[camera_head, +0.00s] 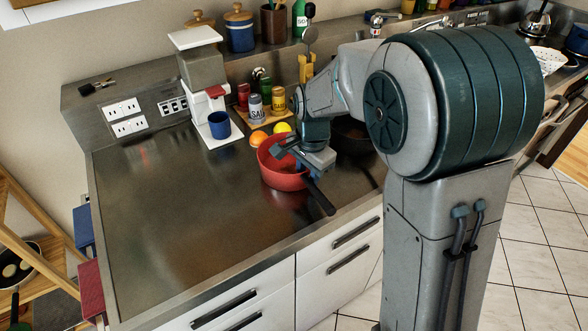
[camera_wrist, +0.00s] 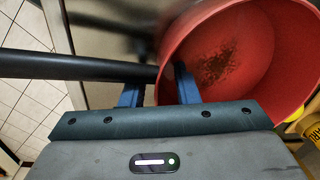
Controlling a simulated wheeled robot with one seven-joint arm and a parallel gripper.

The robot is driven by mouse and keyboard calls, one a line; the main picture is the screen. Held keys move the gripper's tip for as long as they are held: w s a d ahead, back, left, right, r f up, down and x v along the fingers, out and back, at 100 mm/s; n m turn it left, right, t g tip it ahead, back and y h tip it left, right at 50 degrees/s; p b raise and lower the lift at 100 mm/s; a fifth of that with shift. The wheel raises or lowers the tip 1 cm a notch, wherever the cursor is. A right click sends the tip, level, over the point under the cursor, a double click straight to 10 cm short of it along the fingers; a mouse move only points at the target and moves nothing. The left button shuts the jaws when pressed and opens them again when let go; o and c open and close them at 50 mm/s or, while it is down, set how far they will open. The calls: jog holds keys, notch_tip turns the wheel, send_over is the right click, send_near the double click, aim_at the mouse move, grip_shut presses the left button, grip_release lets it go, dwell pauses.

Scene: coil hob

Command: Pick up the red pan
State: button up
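The red pan (camera_head: 278,178) stands on the metal counter, its black handle (camera_head: 321,199) pointing to the front right. In the wrist view the pan (camera_wrist: 285,65) fills the right side, with brownish specks inside, and the handle (camera_wrist: 70,68) runs left. My gripper (camera_head: 298,160) is low over the pan at its handle side. In the wrist view my gripper (camera_wrist: 160,88) has its blue fingers apart: one overlaps the pan's inside, the other is outside by the handle root. The pan wall lies between them with a gap visible. The outer fingertip is hidden by the handle.
An orange fruit (camera_head: 259,138) and a yellow fruit (camera_head: 282,128) sit close behind the pan. A coffee machine with a blue mug (camera_head: 219,125) and several spice jars (camera_head: 256,106) stand further back. A dark pan (camera_head: 350,135) is partly hidden behind my arm. The counter (camera_head: 180,220) is clear at left.

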grip_shut()
dwell(1.4)
